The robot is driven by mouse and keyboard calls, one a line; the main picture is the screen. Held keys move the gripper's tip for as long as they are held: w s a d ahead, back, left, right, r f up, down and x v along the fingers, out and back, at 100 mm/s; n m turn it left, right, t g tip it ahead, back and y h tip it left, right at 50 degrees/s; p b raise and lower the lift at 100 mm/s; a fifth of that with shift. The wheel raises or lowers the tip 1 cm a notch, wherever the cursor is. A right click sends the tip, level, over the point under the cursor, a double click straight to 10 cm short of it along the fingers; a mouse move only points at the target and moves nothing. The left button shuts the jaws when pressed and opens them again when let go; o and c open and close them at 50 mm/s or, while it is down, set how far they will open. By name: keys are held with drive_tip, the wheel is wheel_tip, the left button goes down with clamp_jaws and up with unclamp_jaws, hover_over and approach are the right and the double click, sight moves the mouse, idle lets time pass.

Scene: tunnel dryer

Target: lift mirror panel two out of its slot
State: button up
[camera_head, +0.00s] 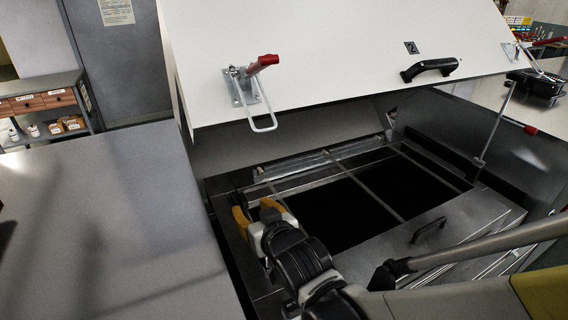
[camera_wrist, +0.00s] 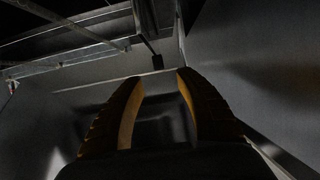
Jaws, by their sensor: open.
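My gripper (camera_head: 256,210) has two yellow fingers that stand apart with nothing between them. It is at the left side of the machine's open bay, low by the bay's left rim. In the wrist view my gripper (camera_wrist: 160,78) points at a dim grey interior with a pale edge crossing beyond the fingertips. A grey metal panel (camera_head: 462,232) with a black handle (camera_head: 428,230) lies at the front right of the bay. My arm hides part of the bay's front left.
A raised white lid (camera_head: 330,50) with a red-handled latch (camera_head: 262,64) hangs over the bay. A prop rod (camera_head: 496,122) stands at the right. Thin metal rails (camera_head: 362,190) cross the dark opening. A flat grey surface (camera_head: 110,220) lies left, clear.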

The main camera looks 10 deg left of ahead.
sight(245, 200)
drive_tip(key=b+x, duration=0.2)
drive_tip(key=x, duration=0.6)
drive_tip(key=shift+c, duration=0.2)
drive_tip(key=shift+d, duration=0.1)
clamp_jaws()
